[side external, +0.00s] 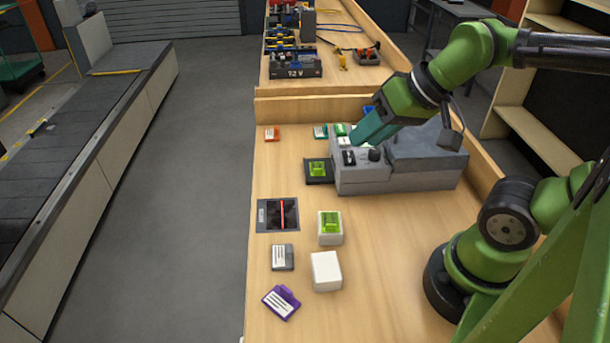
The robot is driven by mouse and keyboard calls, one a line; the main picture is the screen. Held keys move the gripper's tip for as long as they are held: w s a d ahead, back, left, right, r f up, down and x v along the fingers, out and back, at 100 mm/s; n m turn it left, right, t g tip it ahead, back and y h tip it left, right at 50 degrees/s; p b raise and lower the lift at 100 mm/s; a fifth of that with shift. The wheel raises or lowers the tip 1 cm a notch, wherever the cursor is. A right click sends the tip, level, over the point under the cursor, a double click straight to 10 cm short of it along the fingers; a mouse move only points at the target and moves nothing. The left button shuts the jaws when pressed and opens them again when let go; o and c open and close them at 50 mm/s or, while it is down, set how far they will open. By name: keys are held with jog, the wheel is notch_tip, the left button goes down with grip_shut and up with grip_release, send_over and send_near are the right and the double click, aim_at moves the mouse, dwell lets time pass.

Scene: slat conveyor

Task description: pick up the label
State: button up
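Several things could be the label. One bright green label (317,169) lies on a black pad at the left front of the grey machine (420,178). Another green label (331,221) is on top of a white box (330,238). Small white and green pieces (341,130) show at the machine's back left, close to my gripper. My gripper (357,138) is tilted down to the left over the machine's top left part. Its fingertips are small and partly hidden, so I cannot tell whether it is open or holds anything.
A plain white box (326,271), a grey card (282,257) and a purple tag (282,302) lie toward the front. A black scanner plate (278,215) with a red line lies at the left edge.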

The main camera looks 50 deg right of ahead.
jog(key=w+d+f+n+g+h, duration=0.1)
jog(key=w+d+f+n+g, duration=0.25)
jog(key=w, duration=0.75)
jog(key=n+g+h, duration=0.1)
jog(key=n+g, duration=0.3)
jog(key=n, duration=0.5)
send_over(317, 165)
jog(key=s+a, duration=0.2)
jog(key=a, duration=0.2)
notch_tip(317, 165, down, 2)
jog(key=shift+t, duration=0.25)
jog(key=f, duration=1)
jog(key=shift+s+d+f, duration=0.15)
jog(key=shift+s+f, duration=0.1)
jog(key=shift+w+d+f, duration=0.1)
jog(key=shift+d+f, duration=0.05)
jog(key=shift+f, duration=1.4)
jog(key=shift+d+f, duration=0.15)
jog(key=shift+f, duration=1.4)
grip_shut()
